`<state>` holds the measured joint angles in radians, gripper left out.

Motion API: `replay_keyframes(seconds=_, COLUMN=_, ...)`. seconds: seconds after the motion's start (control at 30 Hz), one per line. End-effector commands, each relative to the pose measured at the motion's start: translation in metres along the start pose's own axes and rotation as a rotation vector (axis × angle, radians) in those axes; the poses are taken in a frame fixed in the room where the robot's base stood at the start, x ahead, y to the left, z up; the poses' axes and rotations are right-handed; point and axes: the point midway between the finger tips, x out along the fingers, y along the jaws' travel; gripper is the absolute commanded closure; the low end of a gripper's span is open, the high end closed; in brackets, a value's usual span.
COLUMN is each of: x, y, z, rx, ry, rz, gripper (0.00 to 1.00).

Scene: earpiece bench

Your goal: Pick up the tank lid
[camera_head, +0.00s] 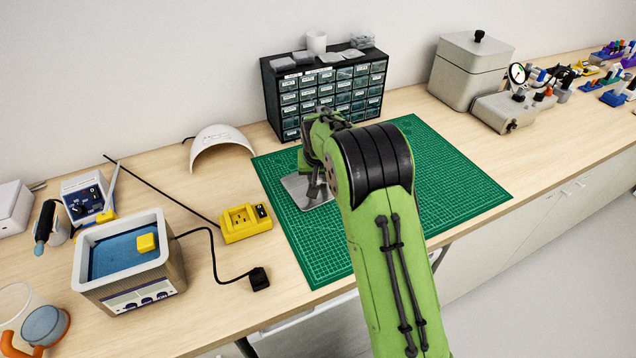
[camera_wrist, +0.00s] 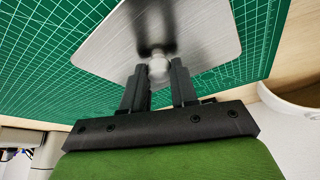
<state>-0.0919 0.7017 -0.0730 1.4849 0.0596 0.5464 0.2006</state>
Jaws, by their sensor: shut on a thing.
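The tank lid (camera_wrist: 108,47) is a flat, brushed grey metal plate with a small round knob (camera_wrist: 157,69). In the wrist view my gripper (camera_wrist: 159,75) is shut on the knob, one dark finger on each side. In the head view the lid (camera_head: 296,187) shows over the left part of the green mat, partly hidden by my green arm. I cannot tell whether it touches the mat or hangs just above it. The open tank (camera_head: 168,266), with blue liquid and a yellow block (camera_head: 147,242), stands at the left.
The green cutting mat (camera_head: 455,190) is otherwise mostly bare. A drawer cabinet (camera_head: 290,105) stands behind it. A white curved shell (camera_head: 221,146) and a yellow socket box (camera_head: 246,222) lie left of the mat. A black cable and plug (camera_head: 259,279) lie near the front edge.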

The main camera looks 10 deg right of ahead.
Motion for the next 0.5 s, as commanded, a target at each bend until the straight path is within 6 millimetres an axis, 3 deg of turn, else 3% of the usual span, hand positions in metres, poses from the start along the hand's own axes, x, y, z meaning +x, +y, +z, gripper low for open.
replay_keyframes(seconds=0.23, x=-0.012, y=0.000, z=-0.006, rx=0.001, ry=0.005, rz=-0.001, gripper=1.00)
replay_keyframes(seconds=0.5, x=-0.074, y=0.000, z=-0.034, rx=0.000, ry=0.006, rz=-0.001, gripper=1.00)
